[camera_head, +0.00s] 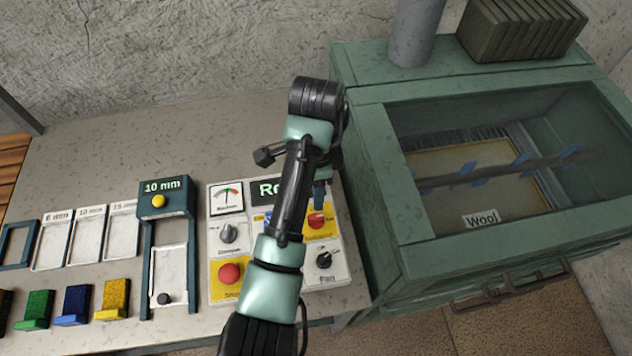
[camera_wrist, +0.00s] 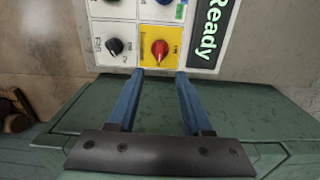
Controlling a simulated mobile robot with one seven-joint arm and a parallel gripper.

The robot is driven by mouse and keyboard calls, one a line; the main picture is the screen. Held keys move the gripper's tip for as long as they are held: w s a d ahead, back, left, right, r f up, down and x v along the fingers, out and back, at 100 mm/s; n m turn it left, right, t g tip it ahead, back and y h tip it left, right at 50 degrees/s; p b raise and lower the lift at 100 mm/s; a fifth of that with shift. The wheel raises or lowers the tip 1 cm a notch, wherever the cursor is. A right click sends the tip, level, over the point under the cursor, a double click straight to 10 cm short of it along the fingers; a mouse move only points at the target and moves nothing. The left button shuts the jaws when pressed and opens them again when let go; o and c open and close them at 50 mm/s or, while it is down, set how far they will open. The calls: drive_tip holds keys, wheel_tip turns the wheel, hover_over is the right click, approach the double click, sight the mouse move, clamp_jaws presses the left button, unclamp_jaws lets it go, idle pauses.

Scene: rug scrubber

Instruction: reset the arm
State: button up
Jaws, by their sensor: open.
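My gripper (camera_wrist: 161,76) is open and empty in the wrist view. Its two blue fingers point at the control panel, with the red knob (camera_wrist: 160,50) on its yellow plate just past and between the tips. Whether the fingertips touch the panel cannot be told. In the head view my arm crosses in front of the control panel (camera_head: 214,262) and hides much of it. Only a little of the blue fingers shows near the red knob (camera_head: 316,221). A green display (camera_wrist: 207,30) reads "Ready".
The green machine (camera_head: 368,150) stands close on the right, with a "Wool" label (camera_head: 481,219) behind its window. A "10 mm" holder (camera_head: 165,190) stands left of the panel. Green, blue and yellow blocks (camera_head: 113,298) sit at the front left. The table's back left is clear.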

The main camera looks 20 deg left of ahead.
drive_tip(key=shift+r, duration=1.05)
